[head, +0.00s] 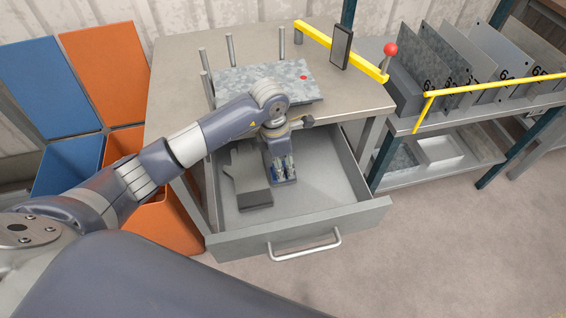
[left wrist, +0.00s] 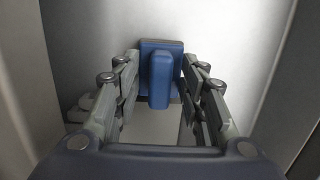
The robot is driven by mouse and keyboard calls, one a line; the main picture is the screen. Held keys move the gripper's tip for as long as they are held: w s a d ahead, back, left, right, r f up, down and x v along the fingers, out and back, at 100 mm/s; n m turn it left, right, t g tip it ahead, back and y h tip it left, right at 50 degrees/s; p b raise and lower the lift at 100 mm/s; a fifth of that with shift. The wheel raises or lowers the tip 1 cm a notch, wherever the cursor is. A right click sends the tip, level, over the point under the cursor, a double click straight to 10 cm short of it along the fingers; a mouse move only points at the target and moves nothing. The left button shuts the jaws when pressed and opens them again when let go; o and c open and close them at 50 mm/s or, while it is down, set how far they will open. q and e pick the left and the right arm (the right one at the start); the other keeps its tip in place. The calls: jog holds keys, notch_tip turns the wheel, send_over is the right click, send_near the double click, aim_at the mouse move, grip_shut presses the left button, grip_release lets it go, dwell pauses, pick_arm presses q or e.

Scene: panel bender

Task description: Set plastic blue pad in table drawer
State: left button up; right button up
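The table drawer (head: 316,226) is pulled open under the grey table (head: 185,58). My left gripper (head: 284,172) points down inside the drawer. In the left wrist view, the blue pad (left wrist: 160,78), a blue block with a raised grip, stands between and just beyond the fingertips of the left gripper (left wrist: 161,68). The fingers are spread, with a gap on each side of the raised grip. In the head view the pad is mostly hidden by the gripper. My right gripper is not in view.
The drawer's right part is clear. A metal sheet (head: 262,82) and upright posts are on the table. Orange and blue bins stand left; a rack with plates (head: 425,65) stands right.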

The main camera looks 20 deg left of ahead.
pick_arm(q)
notch_tip(320, 180, up, 12)
jog(key=a, duration=0.1)
jog(key=shift+s+r+b, duration=0.15)
jog(key=shift+s+b, duration=0.25)
jog(key=shift+b, duration=0.05)
dwell(1.1)
